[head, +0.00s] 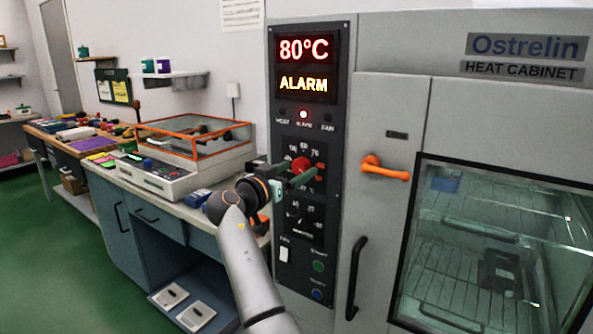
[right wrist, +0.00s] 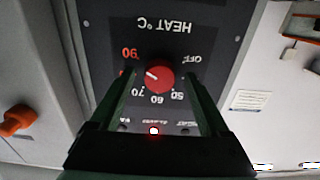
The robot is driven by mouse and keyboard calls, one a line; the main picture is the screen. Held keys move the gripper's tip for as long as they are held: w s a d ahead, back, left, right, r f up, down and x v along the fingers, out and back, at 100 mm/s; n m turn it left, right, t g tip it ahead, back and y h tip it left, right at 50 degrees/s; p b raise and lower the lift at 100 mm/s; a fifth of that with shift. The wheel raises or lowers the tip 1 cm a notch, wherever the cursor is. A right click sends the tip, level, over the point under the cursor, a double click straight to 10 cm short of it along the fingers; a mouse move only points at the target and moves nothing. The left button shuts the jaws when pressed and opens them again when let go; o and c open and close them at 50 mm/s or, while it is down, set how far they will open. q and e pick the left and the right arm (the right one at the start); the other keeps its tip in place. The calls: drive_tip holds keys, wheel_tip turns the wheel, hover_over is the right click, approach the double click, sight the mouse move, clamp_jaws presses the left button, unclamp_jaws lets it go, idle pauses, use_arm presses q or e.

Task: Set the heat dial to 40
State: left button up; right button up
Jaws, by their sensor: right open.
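The red heat dial (head: 300,165) is on the black control panel of the heat cabinet. In the right wrist view the panel appears upside down, and the dial (right wrist: 160,79) shows a white mark pointing up-left, towards a partly hidden red numeral beside 90. Labels 50, 60, 70, 90 and OFF can be read; I cannot make out a 40. My right gripper (head: 293,177) is in front of the dial. In its wrist view the open fingers (right wrist: 160,88) stand on either side of the dial, with gaps visible. My left gripper is not in view.
The display (head: 304,50) reads 80°C and the sign below reads ALARM (head: 303,84), with a red lamp (head: 303,114) lit. An orange latch (head: 385,168) and a black door handle (head: 356,278) project right of the panel. A cluttered bench (head: 180,208) stands at left.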

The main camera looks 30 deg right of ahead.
clamp_jaws()
idle(0.7)
